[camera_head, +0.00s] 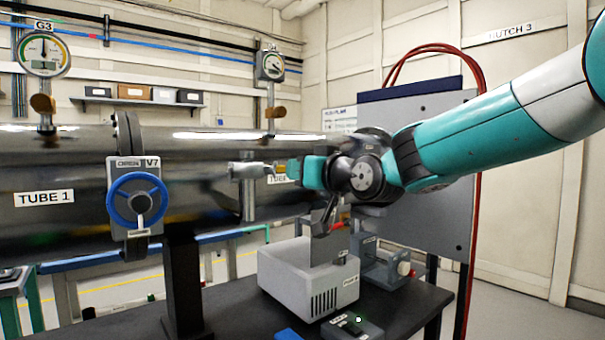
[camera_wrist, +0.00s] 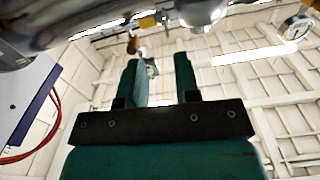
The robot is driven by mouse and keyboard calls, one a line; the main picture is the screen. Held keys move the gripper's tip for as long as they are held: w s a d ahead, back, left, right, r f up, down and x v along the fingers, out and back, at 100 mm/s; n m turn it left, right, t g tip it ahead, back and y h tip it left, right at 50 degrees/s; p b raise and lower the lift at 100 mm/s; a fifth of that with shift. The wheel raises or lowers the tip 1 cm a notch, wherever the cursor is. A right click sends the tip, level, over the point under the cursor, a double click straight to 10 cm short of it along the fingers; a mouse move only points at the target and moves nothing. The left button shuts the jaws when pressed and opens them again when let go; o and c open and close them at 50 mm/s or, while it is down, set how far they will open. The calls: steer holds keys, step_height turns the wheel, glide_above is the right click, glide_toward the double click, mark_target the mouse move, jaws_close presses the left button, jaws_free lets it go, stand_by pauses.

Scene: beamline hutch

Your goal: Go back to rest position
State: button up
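My arm reaches in from the right in the head view, with my teal gripper (camera_head: 292,169) in front of the big metal tube (camera_head: 75,165). The gripper points left toward a silver fitting (camera_head: 246,170) on the tube. From this view I cannot tell the gap between them. In the wrist view my gripper (camera_wrist: 157,62) has its two teal fingers spread apart, with nothing between them. Beyond the fingers are the pale wall and ceiling panels. A metal fitting with a yellow band (camera_wrist: 148,21) shows past the fingertips.
A grey box (camera_head: 290,280) with an upright plate stands on the dark table (camera_head: 235,312) below my wrist. A blue valve wheel (camera_head: 138,200) and gauges (camera_head: 43,53) are on the tube. A grey panel (camera_head: 425,205) with red hoses stands behind my arm.

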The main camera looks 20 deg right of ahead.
steer(key=shift+a, duration=0.25)
steer(key=s+a+f+n+g+p, duration=0.1)
steer(key=s+a+f+g+p, duration=0.15)
steer(key=s+f+g, duration=0.4)
steer(key=s+a+f+n+g+p, duration=0.1)
steer(key=s+a+f+g, duration=0.2)
steer(key=s, duration=0.6)
steer(key=s+f+n+g+h+p, duration=0.1)
steer(key=s+f+g, duration=0.2)
steer(key=s, duration=0.7)
steer(key=s+d+f+n+g+h+p, duration=0.1)
steer(key=s+f+g, duration=0.2)
steer(key=s, duration=0.6)
steer(key=shift+s+d+f+g+p, duration=0.25)
steer(key=shift+s+f+g+p, duration=0.15)
steer(key=shift+g, duration=0.35)
steer(key=shift+r, duration=0.1)
